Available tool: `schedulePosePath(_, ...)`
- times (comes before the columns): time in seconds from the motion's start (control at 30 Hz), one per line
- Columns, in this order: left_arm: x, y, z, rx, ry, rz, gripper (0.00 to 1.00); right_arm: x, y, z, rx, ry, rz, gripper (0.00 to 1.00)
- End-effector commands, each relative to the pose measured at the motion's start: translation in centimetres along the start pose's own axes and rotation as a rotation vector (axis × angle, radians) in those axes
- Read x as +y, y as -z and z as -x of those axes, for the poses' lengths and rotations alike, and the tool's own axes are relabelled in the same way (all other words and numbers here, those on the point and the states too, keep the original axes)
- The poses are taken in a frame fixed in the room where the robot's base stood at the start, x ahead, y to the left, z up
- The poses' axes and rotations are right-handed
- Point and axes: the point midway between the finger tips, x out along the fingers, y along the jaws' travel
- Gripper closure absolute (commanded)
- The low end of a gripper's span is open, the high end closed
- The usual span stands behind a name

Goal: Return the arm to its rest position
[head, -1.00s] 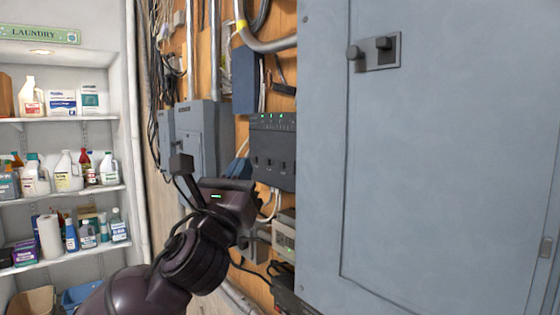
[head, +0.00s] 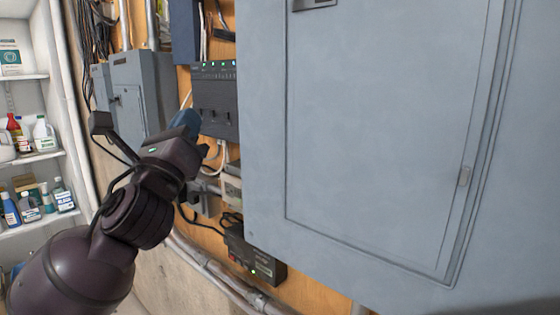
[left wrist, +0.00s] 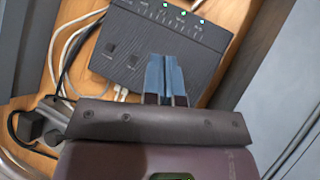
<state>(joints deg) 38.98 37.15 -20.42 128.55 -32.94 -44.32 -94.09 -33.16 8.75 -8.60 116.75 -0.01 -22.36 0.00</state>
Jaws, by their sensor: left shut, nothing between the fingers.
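My left gripper (head: 186,122) comes in from the left in the head view. Its blue fingers point toward the black router-like box (head: 215,98) with green lights on the wooden panel. In the left wrist view the blue fingers (left wrist: 165,75) are together and hold nothing. They overlap the lower part of the black box (left wrist: 165,45) in that view; whether they touch it I cannot tell. My right gripper is not in view.
A large grey panel door (head: 380,140) fills the right side. A smaller grey box (head: 140,95) hangs behind my arm. A black power unit (head: 255,255) and conduit (head: 215,275) are below. Shelves with bottles (head: 30,160) stand at the left.

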Motion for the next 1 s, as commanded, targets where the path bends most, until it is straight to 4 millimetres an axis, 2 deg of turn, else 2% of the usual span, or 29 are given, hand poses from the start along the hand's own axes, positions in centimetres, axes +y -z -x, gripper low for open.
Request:
schedulePosePath(0.27,0.1,2.3,-0.5,0.098,0.035,0.626,1.00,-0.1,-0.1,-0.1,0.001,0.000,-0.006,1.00)
schedulePosePath(0.47,3.0,7.5,1.8,0.201,-0.080,1.146,1.00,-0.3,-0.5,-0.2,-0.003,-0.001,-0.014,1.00)
schedulePosePath(0.57,5.4,11.2,4.4,0.233,-0.195,1.425,1.00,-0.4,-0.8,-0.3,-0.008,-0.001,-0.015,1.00)
schedulePosePath(0.7,8.8,16.3,9.3,0.226,-0.384,1.770,1.00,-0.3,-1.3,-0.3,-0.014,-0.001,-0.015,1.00)
schedulePosePath(0.77,10.2,18.2,11.7,0.205,-0.466,1.890,1.00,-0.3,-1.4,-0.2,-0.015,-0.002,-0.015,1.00)
schedulePosePath(1.0,14.7,24.6,22.6,0.046,-0.790,2.235,1.00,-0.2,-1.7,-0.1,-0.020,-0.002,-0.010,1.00)
